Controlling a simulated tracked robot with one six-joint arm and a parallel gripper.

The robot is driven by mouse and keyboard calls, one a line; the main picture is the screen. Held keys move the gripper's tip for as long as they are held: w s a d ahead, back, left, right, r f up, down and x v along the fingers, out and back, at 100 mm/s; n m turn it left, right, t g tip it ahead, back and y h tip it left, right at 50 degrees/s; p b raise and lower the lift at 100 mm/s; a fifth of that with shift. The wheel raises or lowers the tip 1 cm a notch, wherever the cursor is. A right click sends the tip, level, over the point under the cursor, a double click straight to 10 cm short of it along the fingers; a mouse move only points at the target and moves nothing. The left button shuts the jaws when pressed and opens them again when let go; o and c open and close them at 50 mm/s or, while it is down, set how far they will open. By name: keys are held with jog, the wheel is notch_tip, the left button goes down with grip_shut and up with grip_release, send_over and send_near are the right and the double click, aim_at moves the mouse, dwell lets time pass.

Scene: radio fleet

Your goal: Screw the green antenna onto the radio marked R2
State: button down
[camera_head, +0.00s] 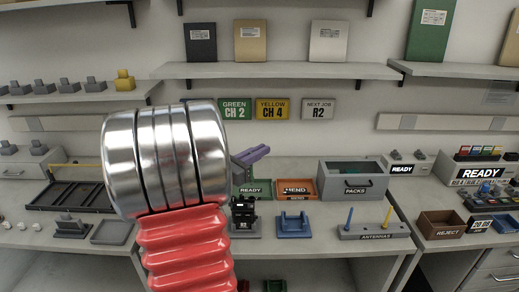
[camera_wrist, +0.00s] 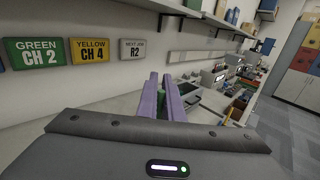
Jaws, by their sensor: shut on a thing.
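My gripper (camera_head: 262,152) has purple fingers and shows behind my red and silver arm in the head view. In the wrist view the fingers (camera_wrist: 162,85) are close together with a green piece (camera_wrist: 162,102) between them, which looks like the green antenna; most of it is hidden. A black radio (camera_head: 243,213) stands upright in a dark stand on the bench, below and slightly left of the fingertips. The antenna rack (camera_head: 358,233) holds a blue and a yellow antenna.
An empty blue cradle (camera_head: 293,225) stands right of the radio. Behind are a green READY tray (camera_head: 252,191), an orange MEND tray (camera_head: 299,188) and the grey PACKS bin (camera_head: 372,187). A wall sign (camera_head: 318,109) reads NEXT JOB R2. A REJECT box (camera_head: 441,228) stands right.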

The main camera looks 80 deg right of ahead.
jog(key=shift+f, duration=2.2)
jog(key=shift+f, duration=1.15)
jog(key=c, duration=1.8)
grip_release()
jog(key=shift+a, duration=0.1)
jog(key=v, duration=1.3)
jog(key=shift+w+a, duration=0.25)
jog(key=shift+a, duration=0.05)
